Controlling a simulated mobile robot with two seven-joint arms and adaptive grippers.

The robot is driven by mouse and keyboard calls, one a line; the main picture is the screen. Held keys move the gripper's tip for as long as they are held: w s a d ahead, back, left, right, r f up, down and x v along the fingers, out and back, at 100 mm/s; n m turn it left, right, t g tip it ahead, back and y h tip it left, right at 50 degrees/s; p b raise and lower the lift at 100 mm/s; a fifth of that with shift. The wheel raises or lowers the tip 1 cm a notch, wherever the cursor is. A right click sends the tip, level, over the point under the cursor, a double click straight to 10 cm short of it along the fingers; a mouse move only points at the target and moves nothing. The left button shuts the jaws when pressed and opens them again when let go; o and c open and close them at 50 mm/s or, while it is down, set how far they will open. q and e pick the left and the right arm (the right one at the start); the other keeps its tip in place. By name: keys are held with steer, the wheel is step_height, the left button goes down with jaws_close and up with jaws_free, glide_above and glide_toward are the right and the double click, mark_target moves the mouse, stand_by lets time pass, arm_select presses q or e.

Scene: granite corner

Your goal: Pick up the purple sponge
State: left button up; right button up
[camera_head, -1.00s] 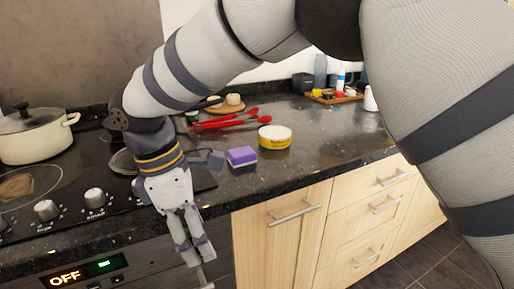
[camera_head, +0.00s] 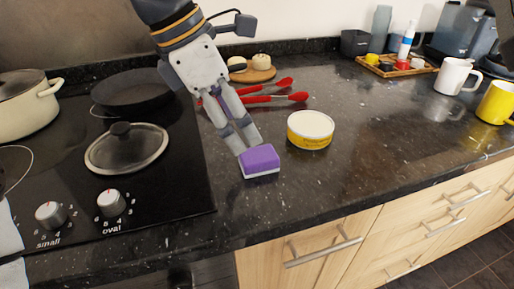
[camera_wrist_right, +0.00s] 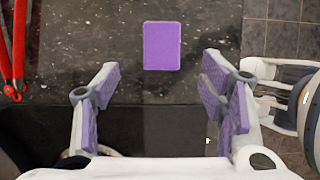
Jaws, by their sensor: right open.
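The purple sponge (camera_head: 260,160), with a pale lower layer, lies on the dark granite worktop just right of the hob. In the right wrist view the sponge (camera_wrist_right: 161,45) shows as an upright purple rectangle, ahead of the fingers and between their lines. My right gripper (camera_head: 246,147) reaches down from the upper left, its fingertips just behind and above the sponge in the head view. Its fingers (camera_wrist_right: 158,80) are spread in the wrist view, with purple inner pads and nothing between them. I cannot tell whether the fingertips touch the sponge. My left gripper is not clearly visible.
A round white-and-yellow tub (camera_head: 310,130) stands right of the sponge. Red-handled tongs (camera_head: 275,97) lie behind it. A glass lid (camera_head: 127,150) and a pan (camera_head: 133,90) sit on the hob at left. White (camera_head: 453,77) and yellow (camera_head: 496,103) mugs stand right. The worktop's front centre is clear.

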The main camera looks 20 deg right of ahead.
mark_target(258, 155)
steer(key=x, duration=0.7)
steer(key=shift+s+d+f, duration=0.15)
steer(key=shift+d+f, duration=0.15)
steer(key=shift+d, duration=0.05)
steer(key=shift+r, duration=0.1)
steer(key=c, duration=0.9)
